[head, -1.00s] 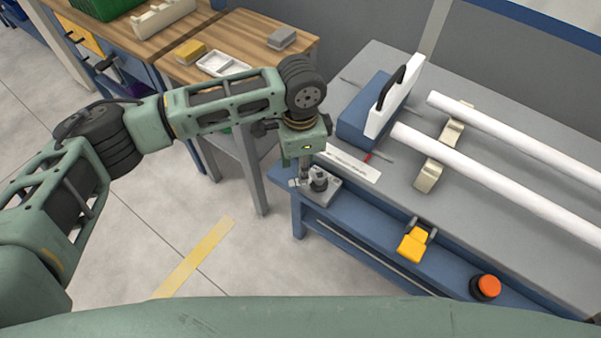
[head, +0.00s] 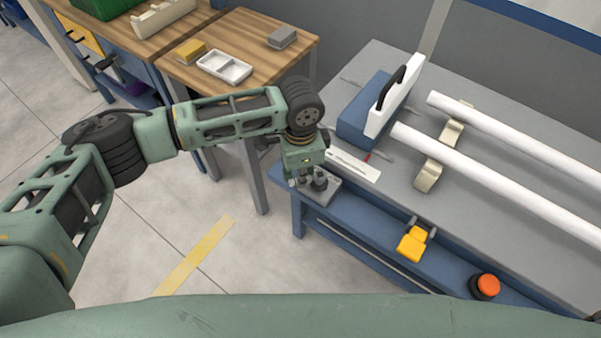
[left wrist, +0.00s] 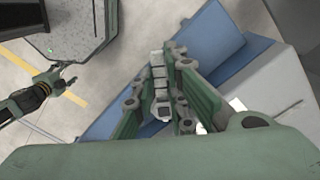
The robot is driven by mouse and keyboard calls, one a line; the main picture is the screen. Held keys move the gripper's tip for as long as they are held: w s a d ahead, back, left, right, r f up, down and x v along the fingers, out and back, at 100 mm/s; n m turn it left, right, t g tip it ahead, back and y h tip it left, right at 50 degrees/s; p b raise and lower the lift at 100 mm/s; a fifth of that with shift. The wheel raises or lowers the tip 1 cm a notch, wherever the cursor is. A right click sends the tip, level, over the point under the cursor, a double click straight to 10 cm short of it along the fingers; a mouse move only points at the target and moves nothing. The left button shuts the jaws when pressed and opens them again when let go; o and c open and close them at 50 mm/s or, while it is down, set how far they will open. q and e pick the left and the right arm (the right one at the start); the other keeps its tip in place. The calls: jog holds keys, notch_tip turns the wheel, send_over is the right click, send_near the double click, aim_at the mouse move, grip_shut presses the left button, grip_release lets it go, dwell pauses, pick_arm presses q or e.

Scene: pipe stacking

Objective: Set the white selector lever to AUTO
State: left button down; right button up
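The grey selector base plate (head: 328,190) sits on the near left corner of the blue-edged bench, with a dark round knob (head: 320,184) on it. My left gripper (head: 299,181) points down over the plate's left side, close to the knob. In the left wrist view its two fingers (left wrist: 158,104) stand apart, with a small pale piece (left wrist: 163,112) between them that may be the white lever. The lever is mostly hidden in the head view, and I cannot read its setting. My right gripper (left wrist: 62,78) shows small in the left wrist view, apparently open, over the floor.
A white strip with markings (head: 353,166) lies behind the plate. A yellow pedal-like part (head: 412,243) and an orange button (head: 487,286) are along the bench's front. White pipes (head: 500,175) rest on supports to the right. A wooden table (head: 235,40) stands behind my left arm.

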pick_arm(q)
jog(key=shift+d, duration=0.1)
jog(key=shift+r, duration=0.1)
dwell(0.3)
jog(key=shift+s+r+p, duration=0.1)
jog(key=shift+p, duration=0.35)
jog(key=shift+s+d+n+p, duration=0.4)
jog(key=shift+n+p, duration=0.95)
jog(key=shift+p, duration=0.3)
jog(key=shift+s+d+n+p, duration=0.25)
jog(key=shift+s+n+p, duration=0.15)
jog(key=shift+n+p, duration=1.1)
jog(key=shift+s+d+n+p, duration=0.4)
jog(key=shift+n+p, duration=0.75)
jog(key=shift+p, duration=0.7)
